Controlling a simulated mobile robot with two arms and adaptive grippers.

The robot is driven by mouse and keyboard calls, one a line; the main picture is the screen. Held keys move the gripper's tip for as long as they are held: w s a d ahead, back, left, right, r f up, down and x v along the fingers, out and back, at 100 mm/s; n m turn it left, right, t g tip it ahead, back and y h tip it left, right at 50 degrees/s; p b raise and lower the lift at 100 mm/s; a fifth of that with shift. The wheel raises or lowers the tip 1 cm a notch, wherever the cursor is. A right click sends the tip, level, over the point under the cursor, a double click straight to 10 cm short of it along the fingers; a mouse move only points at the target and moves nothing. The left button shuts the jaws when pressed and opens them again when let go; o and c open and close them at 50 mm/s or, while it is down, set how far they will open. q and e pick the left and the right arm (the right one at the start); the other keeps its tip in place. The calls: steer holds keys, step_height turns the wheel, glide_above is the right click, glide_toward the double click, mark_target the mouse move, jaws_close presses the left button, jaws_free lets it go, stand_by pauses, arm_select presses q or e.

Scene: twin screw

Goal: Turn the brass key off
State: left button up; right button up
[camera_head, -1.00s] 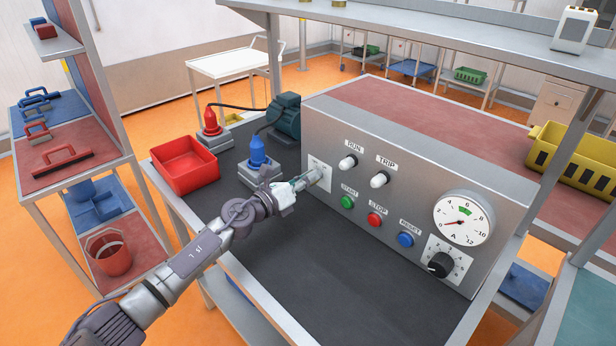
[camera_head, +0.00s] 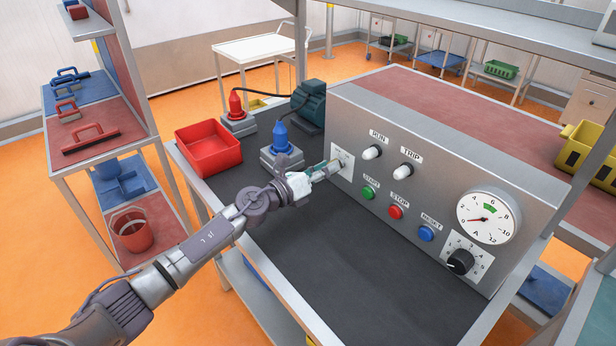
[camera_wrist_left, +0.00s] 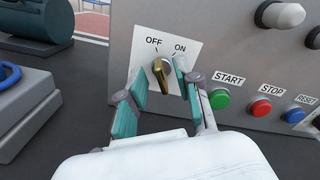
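The brass key (camera_wrist_left: 160,74) sits in a white plate marked OFF at the left and ON at the right. Its grip is near upright, its lower end slightly right. My left gripper (camera_wrist_left: 162,76) has its two teal fingers on either side of the key, with gaps visible, so it is open around it. In the head view my left gripper (camera_head: 335,167) reaches the key's plate (camera_head: 342,160) at the left end of the grey panel (camera_head: 400,135); the key itself is hidden there. My right gripper is not in view.
Right of the plate are white RUN (camera_head: 372,152) and TRIP (camera_head: 403,171) lamps, the green START button (camera_head: 369,192), red STOP (camera_head: 396,212), blue RESET (camera_head: 426,233), a gauge (camera_head: 487,217) and a black dial (camera_head: 460,261). A red bin (camera_head: 208,150) and a blue plug-like part (camera_head: 281,140) stand left.

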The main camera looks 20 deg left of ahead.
arm_select(q)
steer(key=v, duration=1)
steer(key=shift+s, duration=0.1)
